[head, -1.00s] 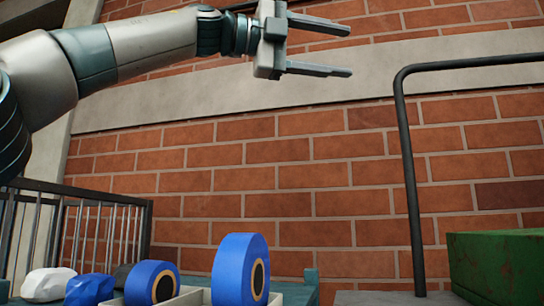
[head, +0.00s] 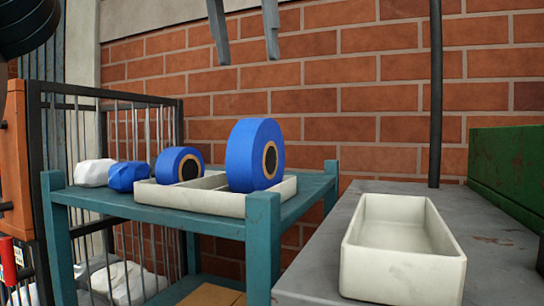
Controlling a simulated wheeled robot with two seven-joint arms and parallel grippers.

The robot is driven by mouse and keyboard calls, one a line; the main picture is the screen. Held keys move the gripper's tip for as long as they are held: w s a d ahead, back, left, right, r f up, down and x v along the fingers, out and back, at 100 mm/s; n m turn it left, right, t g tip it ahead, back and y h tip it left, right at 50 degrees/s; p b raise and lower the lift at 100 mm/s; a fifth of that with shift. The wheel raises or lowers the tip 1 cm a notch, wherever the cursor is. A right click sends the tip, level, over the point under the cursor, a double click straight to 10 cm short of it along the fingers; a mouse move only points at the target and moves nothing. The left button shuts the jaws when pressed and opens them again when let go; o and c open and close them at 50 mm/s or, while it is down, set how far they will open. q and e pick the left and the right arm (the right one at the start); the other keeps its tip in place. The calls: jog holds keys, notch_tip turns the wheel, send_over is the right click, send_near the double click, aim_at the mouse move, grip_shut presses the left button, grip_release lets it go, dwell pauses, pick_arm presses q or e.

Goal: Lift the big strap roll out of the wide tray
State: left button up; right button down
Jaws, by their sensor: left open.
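The big strap roll (head: 243,155) is blue with a tan core and stands upright in the right part of the wide tray (head: 205,203). The tray is pale, divided, and sits on a teal table. A smaller blue roll (head: 172,165) stands at the tray's left part. My left gripper (head: 244,45) is above the big roll in the picture, at the top edge. Its two fingers point down, spread apart and empty, clear of the roll. Its body is cut off by the frame. My right gripper is not in view.
A white crumpled lump (head: 94,172) and a blue one (head: 127,177) lie left of the tray on the teal table (head: 262,240). An empty pale tray (head: 402,270) rests on the grey surface (head: 500,262) at right, near a black post (head: 435,95) and green box (head: 510,165).

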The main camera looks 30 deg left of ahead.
aim_at(255, 119)
pick_arm(q)
jog(key=shift+a+f, duration=0.1)
jog(key=shift+a, duration=0.1)
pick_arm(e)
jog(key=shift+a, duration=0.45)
pick_arm(q)
jog(key=shift+f, duration=0.1)
jog(key=shift+x, duration=2.15)
jog(key=b+x, duration=0.1)
jog(key=x, duration=0.6)
jog(key=shift+w+f, duration=0.2)
jog(key=shift+f, duration=0.05)
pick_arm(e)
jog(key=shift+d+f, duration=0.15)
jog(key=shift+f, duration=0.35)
pick_arm(q)
jog(key=shift+s+d, duration=0.1)
